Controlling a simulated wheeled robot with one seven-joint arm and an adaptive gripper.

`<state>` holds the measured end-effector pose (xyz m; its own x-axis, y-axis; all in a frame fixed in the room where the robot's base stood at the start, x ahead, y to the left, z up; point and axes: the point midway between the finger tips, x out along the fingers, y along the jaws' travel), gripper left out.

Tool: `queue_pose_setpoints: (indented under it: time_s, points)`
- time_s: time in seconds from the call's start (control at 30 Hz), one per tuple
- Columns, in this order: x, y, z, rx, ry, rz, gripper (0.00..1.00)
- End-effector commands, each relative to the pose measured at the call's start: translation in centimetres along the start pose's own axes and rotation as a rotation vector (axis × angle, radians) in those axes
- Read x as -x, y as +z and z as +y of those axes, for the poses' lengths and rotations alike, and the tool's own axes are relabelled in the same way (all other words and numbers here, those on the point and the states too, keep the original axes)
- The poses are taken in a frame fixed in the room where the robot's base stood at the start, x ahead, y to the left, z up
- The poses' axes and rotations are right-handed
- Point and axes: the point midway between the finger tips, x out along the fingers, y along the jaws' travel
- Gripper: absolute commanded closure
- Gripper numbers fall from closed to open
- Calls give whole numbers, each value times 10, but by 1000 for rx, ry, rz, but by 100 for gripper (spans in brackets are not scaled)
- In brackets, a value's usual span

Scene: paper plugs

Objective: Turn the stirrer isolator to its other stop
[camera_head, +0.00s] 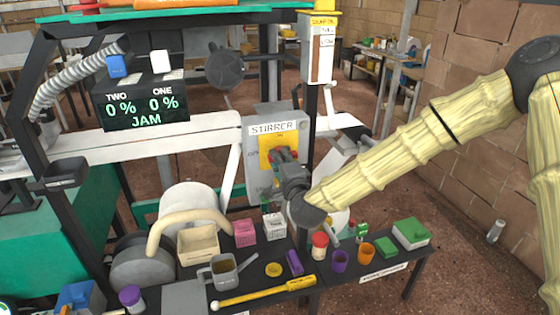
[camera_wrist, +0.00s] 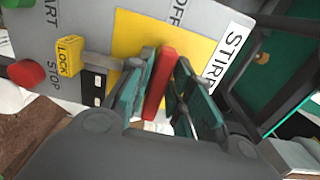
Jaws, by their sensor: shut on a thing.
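The stirrer isolator is a red handle (camera_wrist: 161,86) on a yellow plate (camera_wrist: 203,45), which also shows in the head view (camera_head: 266,143). The plate is on a grey box (camera_head: 262,112) labelled STIRRER. My gripper (camera_wrist: 166,92) is shut on the red handle, with one teal pad on each side of it. In the head view my gripper (camera_head: 285,160) is against the front of the box and hides most of the handle. The word OFF (camera_wrist: 177,12) shows at the plate's edge in the wrist view. I cannot tell which stop the handle is at.
Beside the plate are a yellow LOCK tag (camera_wrist: 68,56) and a red STOP button (camera_wrist: 27,73). Below my arm, a dark bench holds a red-lidded jar (camera_head: 319,246), a grey mug (camera_head: 224,272) and a green-topped box (camera_head: 411,233). A screen (camera_head: 141,108) reads JAM.

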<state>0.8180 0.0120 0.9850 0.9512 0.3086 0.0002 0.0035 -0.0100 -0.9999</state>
Motion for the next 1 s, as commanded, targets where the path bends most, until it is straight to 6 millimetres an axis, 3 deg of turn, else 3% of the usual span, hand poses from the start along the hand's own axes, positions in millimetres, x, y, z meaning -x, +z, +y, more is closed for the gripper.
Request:
queue_pose_setpoints:
  time_s: [0.37,0.4,0.5,0.83,1.0]
  points:
    - [0,0,1,5,2,-1,100]
    - [0,0,1,5,2,-1,77]
    - [0,0,1,5,1,-1,62]
    - [1,0,0,4,1,-1,62]
    - [15,0,0,3,1,-1,62]
